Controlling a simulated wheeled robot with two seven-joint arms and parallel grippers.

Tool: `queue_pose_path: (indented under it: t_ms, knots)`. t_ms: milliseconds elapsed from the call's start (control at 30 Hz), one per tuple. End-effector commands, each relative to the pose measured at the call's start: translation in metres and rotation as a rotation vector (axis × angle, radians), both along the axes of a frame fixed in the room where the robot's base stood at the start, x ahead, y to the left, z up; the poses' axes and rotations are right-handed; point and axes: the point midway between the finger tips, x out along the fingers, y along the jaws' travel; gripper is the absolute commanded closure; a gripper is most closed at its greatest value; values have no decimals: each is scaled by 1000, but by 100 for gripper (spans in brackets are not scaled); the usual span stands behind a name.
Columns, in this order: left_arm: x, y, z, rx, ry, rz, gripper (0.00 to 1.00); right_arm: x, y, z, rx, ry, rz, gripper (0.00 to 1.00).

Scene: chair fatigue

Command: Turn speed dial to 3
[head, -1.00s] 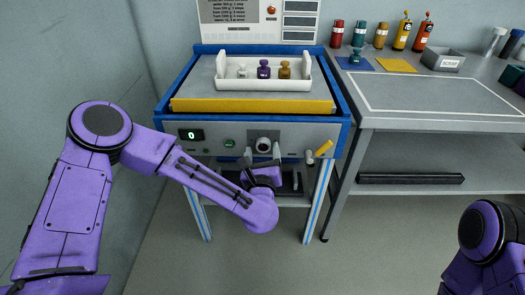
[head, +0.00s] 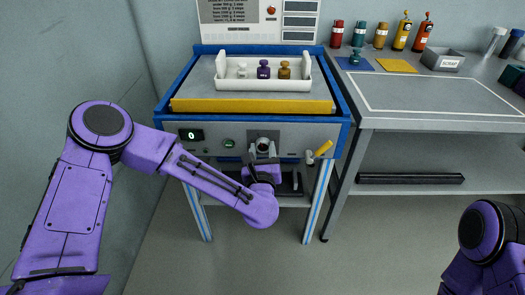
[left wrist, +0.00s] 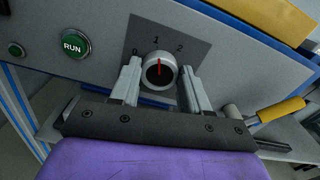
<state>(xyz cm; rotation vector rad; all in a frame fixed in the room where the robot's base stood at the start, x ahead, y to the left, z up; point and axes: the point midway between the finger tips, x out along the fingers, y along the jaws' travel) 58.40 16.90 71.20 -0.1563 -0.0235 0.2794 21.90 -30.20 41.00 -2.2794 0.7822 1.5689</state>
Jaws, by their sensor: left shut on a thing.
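The speed dial (left wrist: 160,71) is a round pale knob with a red pointer on a grey plate (left wrist: 187,36) marked 0, 1 and 2 in the left wrist view. The pointer stands nearly straight up in that view, close to the 1. In the head view the dial (head: 263,144) sits on the front of the grey panel. My left gripper (left wrist: 160,85) is shut on the dial, one finger on each side; it also shows in the head view (head: 262,154). My right gripper is out of view; only its arm shows.
A green RUN button (left wrist: 75,43) is left of the dial, and a display (head: 191,134) reads 0. A yellow-handled lever (head: 322,149) is close on the right.

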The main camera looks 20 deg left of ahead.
Motion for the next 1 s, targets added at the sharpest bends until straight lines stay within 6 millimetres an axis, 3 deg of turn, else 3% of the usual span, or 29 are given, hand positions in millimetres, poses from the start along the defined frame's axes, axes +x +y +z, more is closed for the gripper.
queue_pose_path:
  t_ms: [1000]
  knots:
    - [-1, -2, -2, 886, 261, -1, 85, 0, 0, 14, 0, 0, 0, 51]
